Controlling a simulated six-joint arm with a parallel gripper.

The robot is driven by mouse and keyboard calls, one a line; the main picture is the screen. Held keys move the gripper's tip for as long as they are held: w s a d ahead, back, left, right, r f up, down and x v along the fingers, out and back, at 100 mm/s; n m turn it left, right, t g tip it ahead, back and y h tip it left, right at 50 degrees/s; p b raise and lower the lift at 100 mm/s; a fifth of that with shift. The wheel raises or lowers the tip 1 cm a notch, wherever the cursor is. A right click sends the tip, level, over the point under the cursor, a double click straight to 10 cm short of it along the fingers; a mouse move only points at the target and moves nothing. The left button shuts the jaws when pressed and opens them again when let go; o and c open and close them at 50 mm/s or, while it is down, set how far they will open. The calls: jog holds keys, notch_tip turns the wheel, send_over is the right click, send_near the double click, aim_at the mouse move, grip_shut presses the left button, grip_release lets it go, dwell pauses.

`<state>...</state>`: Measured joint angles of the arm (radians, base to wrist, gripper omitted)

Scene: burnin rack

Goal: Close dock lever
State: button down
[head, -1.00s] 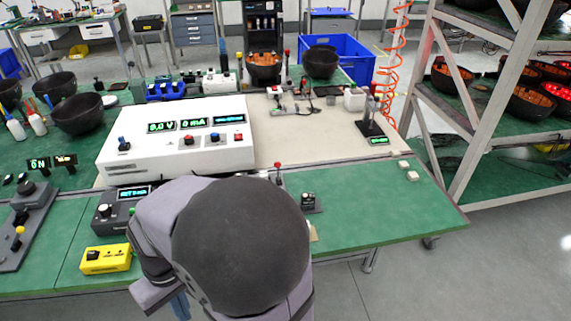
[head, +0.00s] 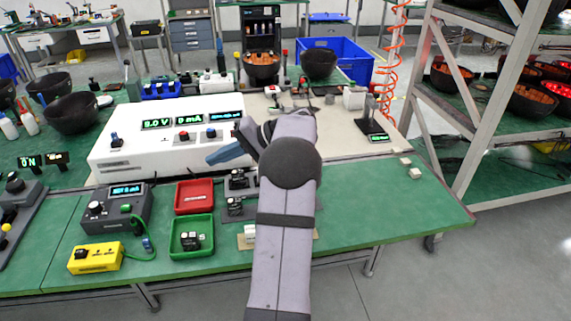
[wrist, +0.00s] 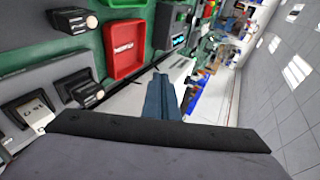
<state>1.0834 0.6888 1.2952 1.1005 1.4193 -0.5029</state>
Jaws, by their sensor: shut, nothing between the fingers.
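My gripper (head: 226,154) shows in the head view as shut blue-grey fingers pointing left, in front of the white power supply (head: 120,163). In the wrist view, the shut gripper (wrist: 160,98) is empty. The dock (head: 238,182) is a dark grey block with black modules, just left of my forearm. It appears at the left of the wrist view, below and left of the fingers, with a black module (wrist: 75,84). No dock lever can be clearly picked out now; my arm covers part of the dock area. The fingers appear apart from the dock.
A red tray (head: 194,186) and a green tray (head: 176,250), which holds a black module (head: 190,240), lie left of the dock. A dark meter box (head: 100,208) and yellow box (head: 95,259) stand farther left. The green mat at the right is mostly clear.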

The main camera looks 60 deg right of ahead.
jog(key=s+d+t, duration=0.1)
jog(key=d, duration=0.2)
jog(key=s+d+m+t+h, duration=0.1)
jog(key=s+d, duration=0.1)
jog(key=d, duration=0.1)
jog(key=s+d+m+t+b, duration=0.1)
jog(key=s+d, duration=0.1)
jog(key=d, duration=0.2)
jog(key=shift+s+h, duration=0.1)
jog(key=shift+h, duration=0.3)
jog(key=s+d+f+m+h, duration=0.1)
jog(key=s+d+f+m, duration=0.1)
jog(key=s+d, duration=0.2)
jog(key=s+d+f+m+t+h+b, duration=0.1)
jog(key=s+d+f+m+h, duration=0.1)
jog(key=s+d+m, duration=0.1)
jog(key=s+d+f+m+t+h+b, duration=0.1)
jog(key=s+d+f+m, duration=0.1)
jog(key=s+d, duration=0.3)
jog(key=shift+s+f+h, duration=0.3)
jog(key=shift+s+f, duration=0.25)
jog(key=shift+s, duration=0.1)
jog(key=shift+w, duration=0.1)
